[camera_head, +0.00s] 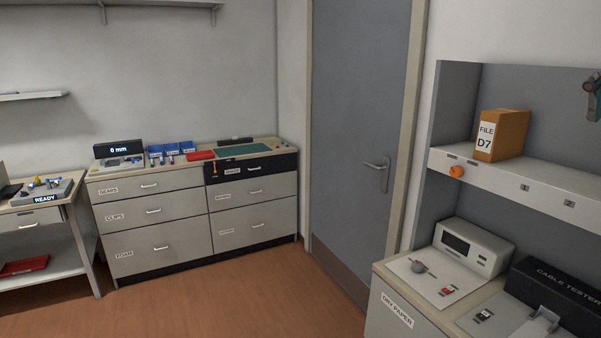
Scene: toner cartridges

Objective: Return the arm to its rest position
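Neither of my grippers can be made out in the head view, and no toner cartridge can be picked out. The view looks over a workroom with a drawer cabinet (155,232) at the left back, a closed grey door (355,120) in the middle and a bench with a shelf (540,188) at the right. A light grey angular piece (541,322) lies at the lower right in front of the black cable tester box (560,290); I cannot tell what it is.
An orange file box (507,133) marked D7 stands on the right shelf. A pale device with a dark screen (473,246) sits on the counter below. Blue bins (172,149) and a red tray (201,156) are on the cabinet. The brown floor (240,300) is clear.

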